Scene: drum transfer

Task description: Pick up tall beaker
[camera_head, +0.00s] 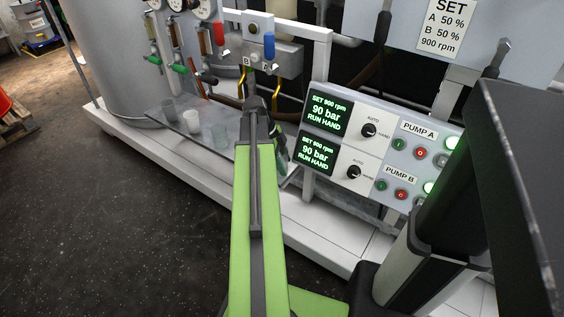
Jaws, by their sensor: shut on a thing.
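My green arm reaches forward to the low shelf, and its dark wrist hides part of the shelf. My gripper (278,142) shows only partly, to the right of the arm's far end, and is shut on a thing. A narrow glassy, greenish piece (282,162) shows at it; this seems to be the tall beaker, mostly hidden. I cannot tell whether it touches the shelf.
The pump panel (375,150) is close on the right. The dark floor (110,220) at left is clear.

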